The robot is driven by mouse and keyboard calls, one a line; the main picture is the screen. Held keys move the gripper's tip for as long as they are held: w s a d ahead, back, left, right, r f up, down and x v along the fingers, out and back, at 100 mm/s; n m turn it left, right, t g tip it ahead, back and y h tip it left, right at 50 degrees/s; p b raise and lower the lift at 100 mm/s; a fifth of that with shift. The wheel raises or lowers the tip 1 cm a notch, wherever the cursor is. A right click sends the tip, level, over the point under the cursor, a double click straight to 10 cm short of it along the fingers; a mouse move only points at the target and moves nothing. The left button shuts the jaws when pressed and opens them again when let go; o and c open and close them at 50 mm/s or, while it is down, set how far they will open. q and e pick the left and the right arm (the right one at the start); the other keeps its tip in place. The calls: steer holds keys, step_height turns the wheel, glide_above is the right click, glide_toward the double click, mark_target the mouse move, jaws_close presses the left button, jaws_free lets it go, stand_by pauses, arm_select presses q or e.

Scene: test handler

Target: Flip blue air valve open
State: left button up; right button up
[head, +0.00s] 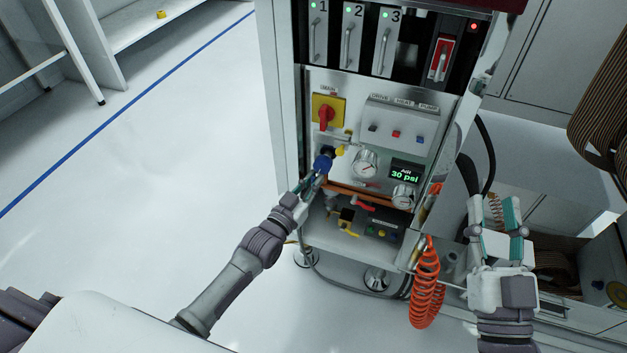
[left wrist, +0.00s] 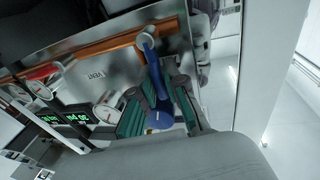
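The blue air valve lever (head: 322,163) is on the front panel of the test handler, left of a round gauge. In the left wrist view the blue lever (left wrist: 153,75) hangs from an orange-brown bar, its rounded end toward my gripper. My left gripper (head: 311,182) is at the lever. In the left wrist view its green-padded fingers (left wrist: 160,110) lie on either side of the lever; whether they press on it I cannot tell. My right gripper (head: 494,212) is open, with its green-padded fingers apart, right of the machine. The display (head: 405,173) reads 30 psi.
A red rotary switch (head: 326,115) on a yellow plate sits above the lever. Gauges (head: 365,166) are to its right. A coiled orange hose (head: 426,290) hangs beside my right gripper. Black cables (head: 487,150) run down the machine's right side. Open floor (head: 150,160) lies left.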

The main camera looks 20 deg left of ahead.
arm_select(q)
steer(key=o, duration=0.4)
steer(key=shift+c, duration=0.2)
